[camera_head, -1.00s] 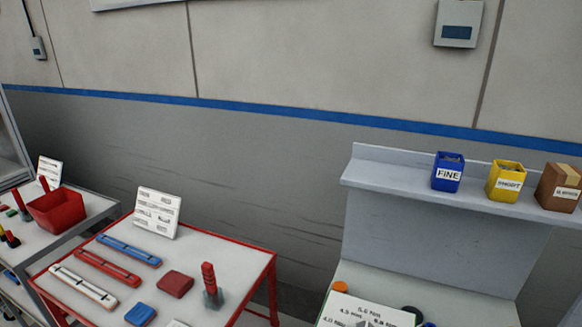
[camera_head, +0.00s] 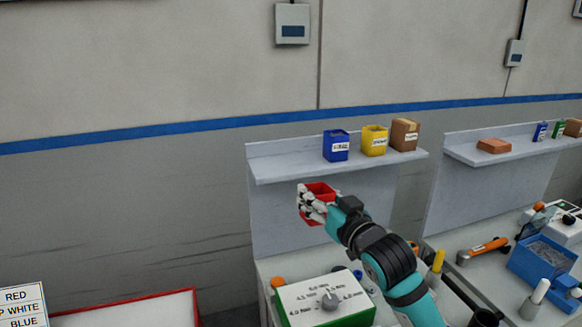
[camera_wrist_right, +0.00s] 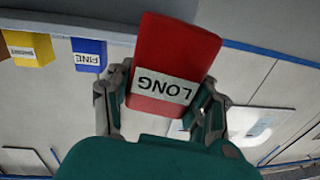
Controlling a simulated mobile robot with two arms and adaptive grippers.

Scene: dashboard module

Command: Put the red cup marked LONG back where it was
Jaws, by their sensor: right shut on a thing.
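The red cup marked LONG (camera_wrist_right: 176,58) is between the fingers of my right gripper (camera_wrist_right: 155,98), which is shut on it. In the wrist view its white label reads upside down. In the head view the red cup (camera_head: 320,190) is held in the air by my right gripper (camera_head: 318,203), in front of the back panel and below the shelf (camera_head: 285,165). On the shelf stand a blue cup (camera_head: 336,148) and a yellow cup (camera_head: 374,142). The shelf is bare left of the blue cup. My left gripper is out of view.
A brown box (camera_head: 404,134) stands right of the yellow cup on the shelf. Below the cup is a bench with a green-edged dial board (camera_head: 325,300). A second shelf (camera_head: 465,154) with a brick-coloured block (camera_head: 494,146) is at the right.

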